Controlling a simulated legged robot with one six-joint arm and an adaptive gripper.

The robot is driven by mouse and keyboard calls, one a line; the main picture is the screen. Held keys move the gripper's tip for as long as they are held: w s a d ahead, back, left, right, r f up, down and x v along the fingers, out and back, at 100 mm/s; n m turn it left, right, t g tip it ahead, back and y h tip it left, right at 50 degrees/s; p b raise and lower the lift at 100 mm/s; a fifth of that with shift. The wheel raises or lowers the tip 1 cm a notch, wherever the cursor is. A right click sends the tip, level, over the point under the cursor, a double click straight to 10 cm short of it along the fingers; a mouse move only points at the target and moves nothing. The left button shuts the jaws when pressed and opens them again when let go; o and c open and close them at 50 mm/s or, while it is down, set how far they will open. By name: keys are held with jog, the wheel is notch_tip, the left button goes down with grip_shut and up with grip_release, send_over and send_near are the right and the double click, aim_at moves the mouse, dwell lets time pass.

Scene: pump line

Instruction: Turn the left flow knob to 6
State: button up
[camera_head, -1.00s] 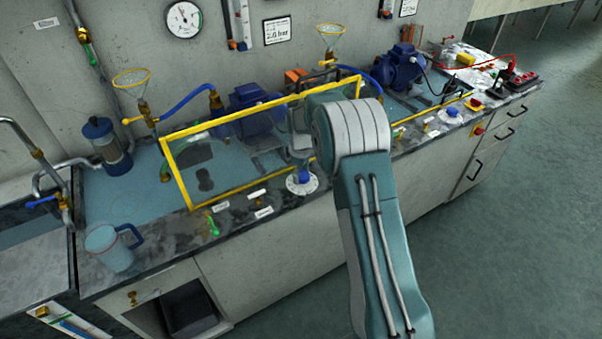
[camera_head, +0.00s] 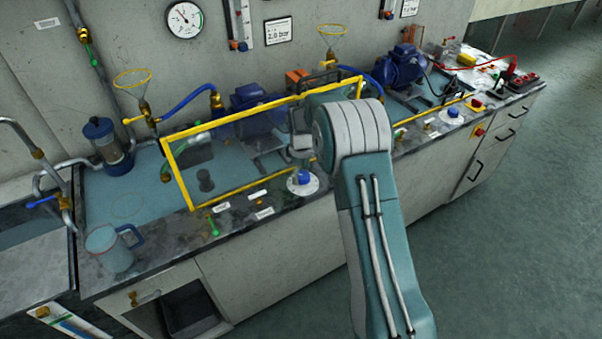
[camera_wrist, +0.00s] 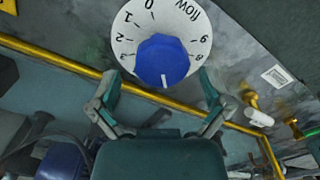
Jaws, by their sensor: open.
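The left flow knob (camera_head: 302,177) is blue on a white round dial at the counter's front edge. In the wrist view the knob (camera_wrist: 162,62) has a white pointer mark at its lower edge, on the side away from the 0. Digits such as 0, 1 and 2 show on the dial (camera_wrist: 122,28); the figure at the pointer is hidden by the knob. My gripper (camera_wrist: 161,82) is open, with one finger on each side of the knob's lower part in the picture and no clear contact. In the head view my arm partly hides my gripper.
A yellow-framed clear panel (camera_head: 180,182) stands just behind the knob. A second blue knob (camera_head: 453,112) is farther right. A green-handled valve (camera_head: 213,226) and a jug (camera_head: 110,247) are to the left. Blue pumps (camera_head: 262,108) stand behind the panel.

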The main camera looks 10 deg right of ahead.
aim_at(301, 174)
notch_tip(301, 174, up, 12)
dwell(0.6)
